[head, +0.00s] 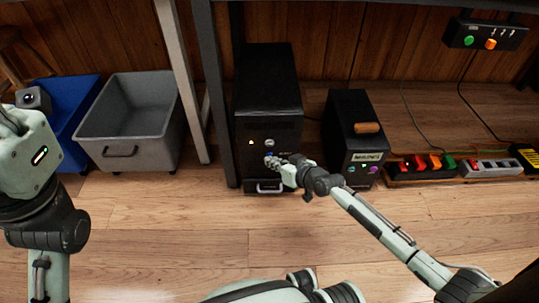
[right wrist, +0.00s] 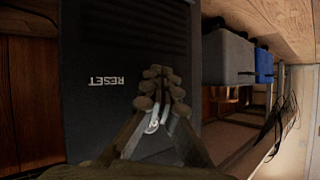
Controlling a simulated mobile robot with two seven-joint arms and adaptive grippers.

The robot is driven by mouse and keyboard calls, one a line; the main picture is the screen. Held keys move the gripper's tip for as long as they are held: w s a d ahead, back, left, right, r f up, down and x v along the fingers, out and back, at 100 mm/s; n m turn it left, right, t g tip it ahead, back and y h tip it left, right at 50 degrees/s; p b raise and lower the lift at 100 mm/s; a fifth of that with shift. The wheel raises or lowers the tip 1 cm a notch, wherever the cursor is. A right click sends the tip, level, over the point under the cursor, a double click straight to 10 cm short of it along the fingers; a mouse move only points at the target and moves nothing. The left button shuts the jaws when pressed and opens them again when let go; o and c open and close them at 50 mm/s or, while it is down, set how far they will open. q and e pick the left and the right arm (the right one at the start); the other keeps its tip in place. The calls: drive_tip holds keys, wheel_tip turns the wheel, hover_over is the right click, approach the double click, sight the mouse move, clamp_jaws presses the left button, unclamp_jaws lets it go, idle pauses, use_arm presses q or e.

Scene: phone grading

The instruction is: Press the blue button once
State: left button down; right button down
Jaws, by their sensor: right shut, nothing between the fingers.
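A tall black cabinet (head: 268,85) stands under the bench, with small controls and a drawer handle on its front. My right gripper (head: 271,160) is at the lower part of this front. In the right wrist view its fingers (right wrist: 160,85) are shut together and empty, beside an upside-down white RESET label (right wrist: 107,81). I cannot tell whether the fingertips touch the panel. A hint of blue shows by the fingertips in the head view; any button there is mostly covered.
A smaller black box (head: 347,112) with green and purple buttons stands to the right. Power strips (head: 487,167) with coloured switches and cables lie farther right. A grey bin (head: 128,115) and a blue bin (head: 75,105) stand left. The wood floor in front is clear.

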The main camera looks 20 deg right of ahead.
drive_tip(key=shift+s+a+p, duration=0.2)
drive_tip(key=shift+s+p, duration=0.1)
drive_tip(key=shift+s, duration=0.3)
drive_tip(key=shift+s+a+p, duration=0.25)
drive_tip(key=shift+s+p, duration=0.25)
drive_tip(key=shift+s, duration=0.3)
drive_tip(key=shift+s+a+p, duration=0.2)
drive_tip(key=shift+s+p, duration=0.35)
drive_tip(key=shift+s, duration=0.25)
drive_tip(key=shift+s+a+p, duration=0.25)
drive_tip(key=shift+s+p, duration=0.25)
drive_tip(key=shift+s, duration=0.3)
